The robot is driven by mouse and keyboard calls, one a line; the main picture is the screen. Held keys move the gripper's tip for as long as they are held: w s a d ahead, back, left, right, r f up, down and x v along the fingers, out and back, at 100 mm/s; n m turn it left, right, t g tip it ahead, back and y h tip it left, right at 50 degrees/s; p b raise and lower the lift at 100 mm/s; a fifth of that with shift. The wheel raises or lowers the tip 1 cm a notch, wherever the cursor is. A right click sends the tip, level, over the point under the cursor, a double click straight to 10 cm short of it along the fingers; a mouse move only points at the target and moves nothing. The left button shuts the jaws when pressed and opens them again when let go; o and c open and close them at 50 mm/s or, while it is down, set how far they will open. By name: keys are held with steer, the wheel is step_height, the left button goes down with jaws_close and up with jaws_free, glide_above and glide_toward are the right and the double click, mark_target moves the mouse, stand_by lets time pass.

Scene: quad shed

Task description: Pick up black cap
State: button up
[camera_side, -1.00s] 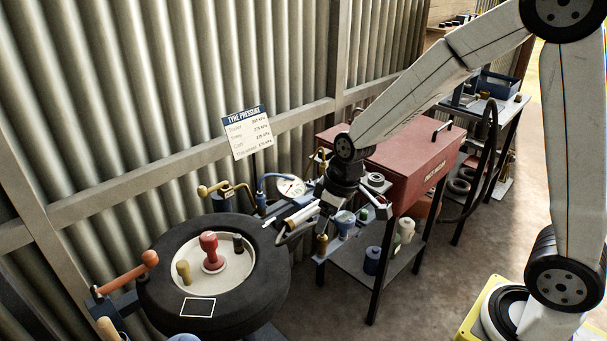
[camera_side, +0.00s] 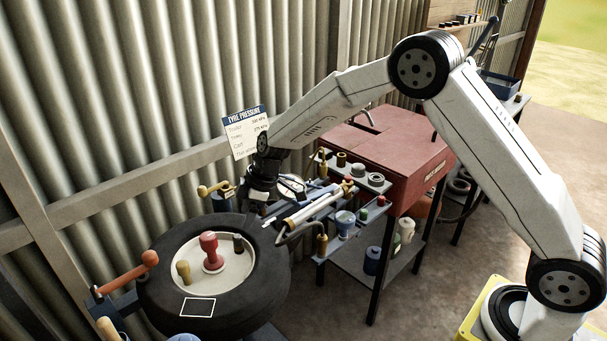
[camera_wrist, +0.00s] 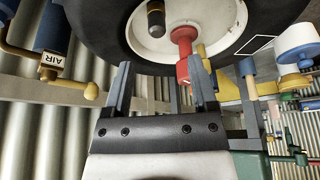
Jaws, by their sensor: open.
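A short dark cylinder with a brownish end, which looks like the black cap (camera_side: 238,243), stands on the pale wheel disc (camera_side: 222,279) inside the tyre. It shows at the top of the wrist view (camera_wrist: 156,18). A red knobbed piece (camera_side: 210,250) and a brass-coloured piece (camera_side: 183,271) stand on the same disc. My gripper (camera_wrist: 160,72) is open, with nothing between its fingers. In the side view my gripper (camera_side: 258,207) is above the tyre's back right edge, apart from the cap. Its fingertips are hard to make out there.
The black tyre (camera_side: 262,286) surrounds the disc. A crowded tool tray and red toolbox (camera_side: 386,155) stand to the right. A pressure sign (camera_side: 243,125) is behind my wrist. A red-handled tool (camera_side: 135,273) is at the tyre's left. The corrugated wall (camera_side: 95,130) is behind.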

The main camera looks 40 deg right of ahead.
mark_target(238, 236)
steer(key=shift+x, duration=1.3)
steer(key=shift+x, duration=2.55)
steer(key=shift+w+d, duration=0.1)
steer(key=shift+w, duration=0.05)
